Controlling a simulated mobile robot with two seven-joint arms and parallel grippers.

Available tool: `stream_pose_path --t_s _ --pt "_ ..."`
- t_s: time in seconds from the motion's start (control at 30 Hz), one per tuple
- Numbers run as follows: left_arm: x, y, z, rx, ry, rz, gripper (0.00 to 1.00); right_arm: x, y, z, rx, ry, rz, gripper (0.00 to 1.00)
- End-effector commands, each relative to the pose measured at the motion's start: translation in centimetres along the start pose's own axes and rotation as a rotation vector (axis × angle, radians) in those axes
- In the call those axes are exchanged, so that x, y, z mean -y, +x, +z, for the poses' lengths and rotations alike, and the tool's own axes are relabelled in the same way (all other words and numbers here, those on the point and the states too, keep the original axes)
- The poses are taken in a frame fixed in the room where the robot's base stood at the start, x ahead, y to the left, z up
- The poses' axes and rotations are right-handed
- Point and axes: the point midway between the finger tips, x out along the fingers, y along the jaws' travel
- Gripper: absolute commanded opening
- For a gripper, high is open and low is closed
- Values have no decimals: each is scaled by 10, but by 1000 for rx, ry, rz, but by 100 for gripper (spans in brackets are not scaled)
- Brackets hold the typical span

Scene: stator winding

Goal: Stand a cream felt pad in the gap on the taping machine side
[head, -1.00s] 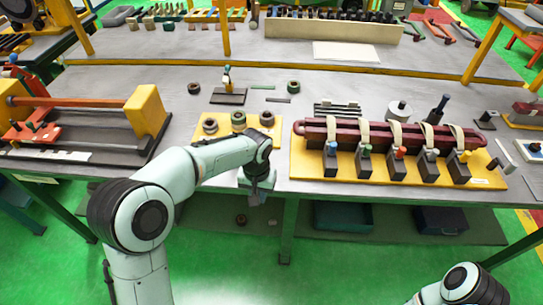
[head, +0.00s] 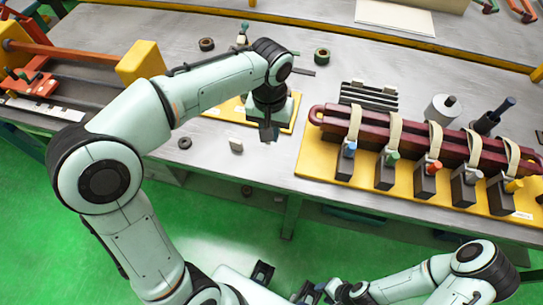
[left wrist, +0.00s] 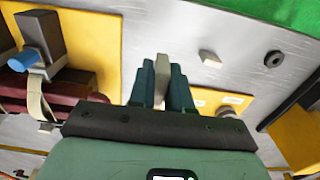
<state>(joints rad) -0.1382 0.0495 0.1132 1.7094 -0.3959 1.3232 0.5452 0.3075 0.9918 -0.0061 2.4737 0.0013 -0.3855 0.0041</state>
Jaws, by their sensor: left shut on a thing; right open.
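My left gripper (head: 268,132) is over the small yellow plate (head: 226,110) near the table's front edge. In the left wrist view its dark green fingers (left wrist: 161,85) are shut on an upright cream pad (left wrist: 161,68). A second cream pad (head: 236,146) lies on the bare table just left of that gripper; it also shows in the left wrist view (left wrist: 210,58). A maroon coil (head: 400,135) with cream straps lies on a yellow base to the right, apart from the gripper. My right gripper (head: 312,290) is open, low at the bottom, in front of the table. I cannot make out the gap.
Dark posts with coloured caps (head: 386,170) line the coil's front. A dark ring (head: 185,143) lies near the table edge. A fixture with a yellow block (head: 140,62) stands at left. Grey slotted bars (head: 368,95) and a white cylinder (head: 441,108) are behind the coil.

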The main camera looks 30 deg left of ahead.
Motion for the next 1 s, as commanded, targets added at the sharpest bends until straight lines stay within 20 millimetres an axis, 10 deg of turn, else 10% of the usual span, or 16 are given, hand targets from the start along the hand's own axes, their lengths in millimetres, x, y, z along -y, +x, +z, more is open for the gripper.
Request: stream_pose_path --t_s 0.3,1.0 --pt "0 74 1 3 1 -1 0 -5 13 2 5 2 2 43" --pt "0 126 0 0 1 0 0 -8 18 3 7 2 2 43"
